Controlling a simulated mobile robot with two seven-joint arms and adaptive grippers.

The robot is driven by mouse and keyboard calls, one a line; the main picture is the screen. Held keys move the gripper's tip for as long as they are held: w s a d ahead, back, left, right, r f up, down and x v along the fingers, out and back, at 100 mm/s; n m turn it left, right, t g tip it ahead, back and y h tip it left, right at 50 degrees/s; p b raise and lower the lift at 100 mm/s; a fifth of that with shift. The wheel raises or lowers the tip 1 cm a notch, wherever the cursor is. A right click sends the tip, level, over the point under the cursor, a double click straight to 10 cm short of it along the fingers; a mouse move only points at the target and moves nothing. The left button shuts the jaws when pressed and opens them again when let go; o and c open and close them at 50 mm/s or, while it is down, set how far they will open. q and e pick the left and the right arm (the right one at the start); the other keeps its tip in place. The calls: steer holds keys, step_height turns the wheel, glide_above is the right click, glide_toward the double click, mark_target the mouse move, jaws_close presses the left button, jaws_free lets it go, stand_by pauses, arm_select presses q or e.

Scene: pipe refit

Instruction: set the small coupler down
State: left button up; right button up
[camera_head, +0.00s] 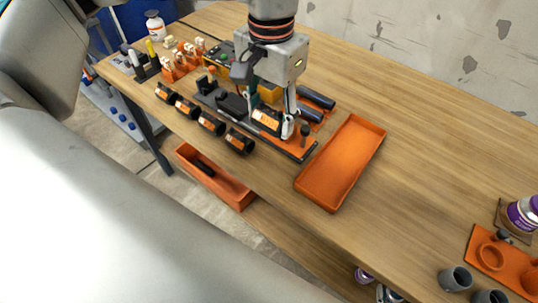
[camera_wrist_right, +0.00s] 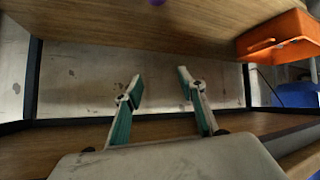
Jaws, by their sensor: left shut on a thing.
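My left gripper (camera_head: 271,113) comes down over the workbench and is shut on a black coupler with an orange label (camera_head: 266,121). The coupler is at the near right end of a dark and orange fixture (camera_head: 298,150), low over it or touching it; I cannot tell which. The fingers hide part of it. Several similar black couplers with orange labels (camera_head: 211,124) lie in a row along the bench's front edge. In the right wrist view, my right gripper (camera_wrist_right: 160,88) is open and empty, below bench level.
An empty orange tray (camera_head: 342,163) lies right of the fixture. Dark grey pipes (camera_head: 316,98) lie behind the gripper. An orange bin (camera_head: 214,178) sits below the bench edge. Grey cups (camera_head: 455,279) stand at the far right. The bench between tray and cups is clear.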

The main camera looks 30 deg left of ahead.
arm_select(q)
steer(key=b, duration=0.1)
glide_above(270, 167)
step_height(270, 167, down, 9)
steer(key=shift+s+f, duration=0.1)
steer(key=shift+f, duration=0.5)
step_height(270, 167, down, 4)
steer(key=shift+f+b, duration=0.1)
steer(key=shift+b, duration=0.35)
